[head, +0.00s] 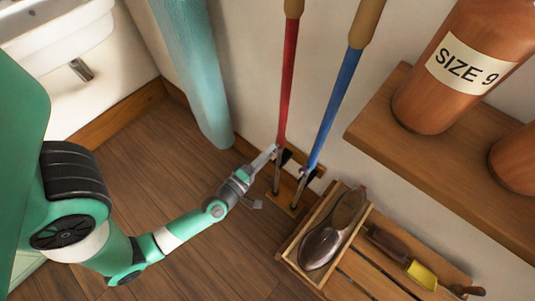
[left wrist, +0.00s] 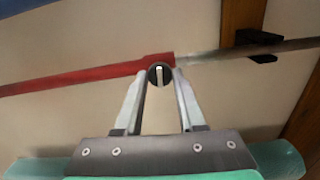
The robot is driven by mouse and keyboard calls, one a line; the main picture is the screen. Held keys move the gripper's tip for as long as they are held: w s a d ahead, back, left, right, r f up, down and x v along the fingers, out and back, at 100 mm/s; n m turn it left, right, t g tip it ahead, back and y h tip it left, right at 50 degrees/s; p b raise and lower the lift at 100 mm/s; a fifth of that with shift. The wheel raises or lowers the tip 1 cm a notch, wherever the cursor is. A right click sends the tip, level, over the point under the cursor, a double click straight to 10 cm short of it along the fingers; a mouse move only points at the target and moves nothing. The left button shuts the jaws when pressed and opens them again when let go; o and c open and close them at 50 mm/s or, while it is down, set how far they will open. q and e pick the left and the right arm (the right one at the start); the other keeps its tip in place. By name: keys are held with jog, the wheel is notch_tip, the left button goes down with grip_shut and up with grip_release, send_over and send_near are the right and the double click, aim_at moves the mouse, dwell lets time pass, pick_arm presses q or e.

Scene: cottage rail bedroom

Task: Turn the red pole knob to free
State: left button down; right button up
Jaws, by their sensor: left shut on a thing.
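The red pole (head: 288,80) stands upright against the wall, left of a blue pole (head: 335,97). In the left wrist view the red pole (left wrist: 90,78) runs across the picture, with a bare metal shaft to its right. Its round dark knob (left wrist: 160,70) shows a pale line pointing along my fingers. My left gripper (head: 272,151) reaches the lower end of the red part. In the left wrist view its fingers (left wrist: 159,84) are shut on the knob, one on each side. My right gripper is in neither view.
A wooden shelf (head: 375,135) with a "SIZE 9" bottle (head: 425,100) juts out at the right. A box with a dark shoe (head: 325,237) and a brush (head: 388,242) lie below. Teal cloth (head: 190,60) hangs to the left. The wood floor is open at the left.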

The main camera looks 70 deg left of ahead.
pick_arm(q)
jog(key=shift+n, duration=0.6)
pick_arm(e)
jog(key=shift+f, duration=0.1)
pick_arm(q)
jog(key=c, duration=0.5)
grip_release()
